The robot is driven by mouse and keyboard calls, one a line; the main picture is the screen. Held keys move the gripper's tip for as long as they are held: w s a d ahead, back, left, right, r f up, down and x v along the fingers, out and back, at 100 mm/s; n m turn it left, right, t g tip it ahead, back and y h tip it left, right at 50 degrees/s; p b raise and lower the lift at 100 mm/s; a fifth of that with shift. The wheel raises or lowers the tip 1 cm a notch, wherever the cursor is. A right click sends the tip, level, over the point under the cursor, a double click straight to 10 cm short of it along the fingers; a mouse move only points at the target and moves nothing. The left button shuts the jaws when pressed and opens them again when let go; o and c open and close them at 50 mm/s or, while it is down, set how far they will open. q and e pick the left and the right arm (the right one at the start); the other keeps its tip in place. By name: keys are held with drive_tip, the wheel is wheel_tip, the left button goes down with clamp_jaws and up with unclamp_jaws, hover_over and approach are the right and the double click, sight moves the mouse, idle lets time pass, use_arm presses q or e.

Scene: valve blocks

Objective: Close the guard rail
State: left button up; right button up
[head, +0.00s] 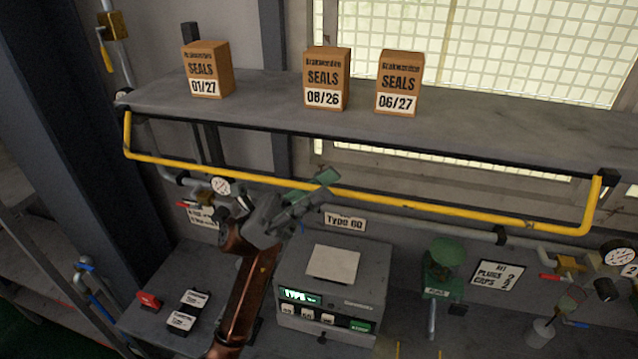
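The guard rail is a yellow bar (440,206) with bent ends, joined to the two front corners of the grey shelf (480,108). It hangs below and in front of the shelf's front edge. My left gripper (322,186) is at the rail's middle-left stretch and covers a short piece of it. Its fingers point right and up, with a green part near the tips. Whether they are open or shut, or touch the rail, is unclear. My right gripper is out of view.
Three cardboard seal boxes stand on the shelf: 01/27 (207,70), 08/26 (326,79) and 06/27 (398,83). Below are a grey device (335,285), a green tool (441,268), pipes and gauges (619,254). A dark post (85,120) stands at left.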

use_arm(q)
drive_tip(key=shift+s, duration=0.15)
drive_tip(key=shift+w, duration=0.35)
drive_tip(key=shift+c, duration=1.2)
drive_tip(key=shift+s, duration=0.25)
drive_tip(key=c, duration=0.3)
drive_tip(key=shift+w, duration=0.1)
clamp_jaws()
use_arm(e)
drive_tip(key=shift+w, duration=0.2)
